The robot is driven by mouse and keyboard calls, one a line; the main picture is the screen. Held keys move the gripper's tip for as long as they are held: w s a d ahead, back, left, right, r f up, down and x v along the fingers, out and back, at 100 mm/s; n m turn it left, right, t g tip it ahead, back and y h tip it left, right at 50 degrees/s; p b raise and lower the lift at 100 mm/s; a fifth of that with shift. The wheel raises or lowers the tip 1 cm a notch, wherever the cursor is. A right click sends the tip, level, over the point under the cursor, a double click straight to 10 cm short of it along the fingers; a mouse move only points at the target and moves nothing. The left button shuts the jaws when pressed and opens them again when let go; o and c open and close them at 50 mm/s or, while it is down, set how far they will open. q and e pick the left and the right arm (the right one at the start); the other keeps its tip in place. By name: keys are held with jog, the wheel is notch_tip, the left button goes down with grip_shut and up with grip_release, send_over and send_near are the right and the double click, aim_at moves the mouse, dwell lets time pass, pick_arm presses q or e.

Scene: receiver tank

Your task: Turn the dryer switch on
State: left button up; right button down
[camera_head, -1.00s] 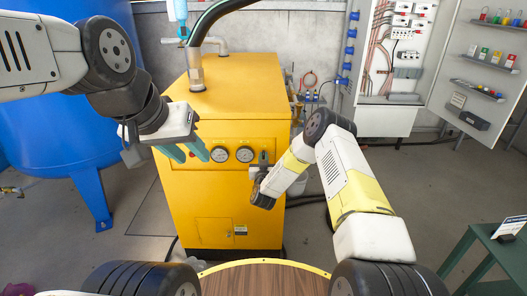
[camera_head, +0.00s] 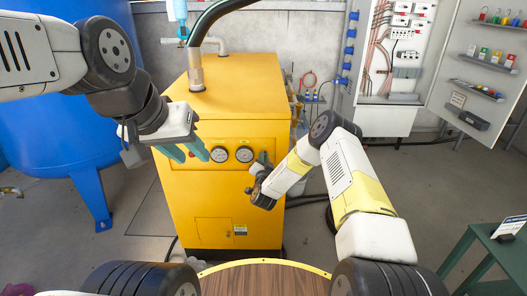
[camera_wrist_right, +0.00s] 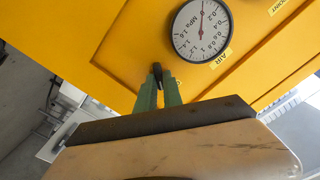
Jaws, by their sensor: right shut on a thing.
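The yellow dryer cabinet (camera_head: 225,105) stands in the middle of the head view, with two round gauges on its front panel. The dryer switch (camera_wrist_right: 157,70) is a small dark knob in the right wrist view, beside the gauge marked AIR (camera_wrist_right: 202,29). My right gripper (camera_wrist_right: 158,82) has its green fingertips closed around this knob, and it shows in the head view (camera_head: 262,158) at the panel, right of the gauges. The gripper largely hides the switch in the head view. My left gripper (camera_head: 187,153) is open and empty in front of the panel's left part.
A blue tank (camera_head: 50,140) stands at the left. A black hose (camera_head: 212,14) rises from the cabinet top. An open electrical box (camera_head: 395,50) is on the back wall. A green stand (camera_head: 492,250) is at the lower right. The floor between is mostly clear.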

jog(key=m, duration=1)
jog(key=shift+d+f, duration=0.1)
jog(key=shift+f, duration=0.15)
jog(key=shift+m, duration=0.5)
jog(key=c, duration=1.5)
grip_release()
jog(key=shift+s, duration=0.15)
jog(key=s, duration=0.7)
jog(key=shift+s, duration=0.3)
jog(key=shift+r, duration=0.1)
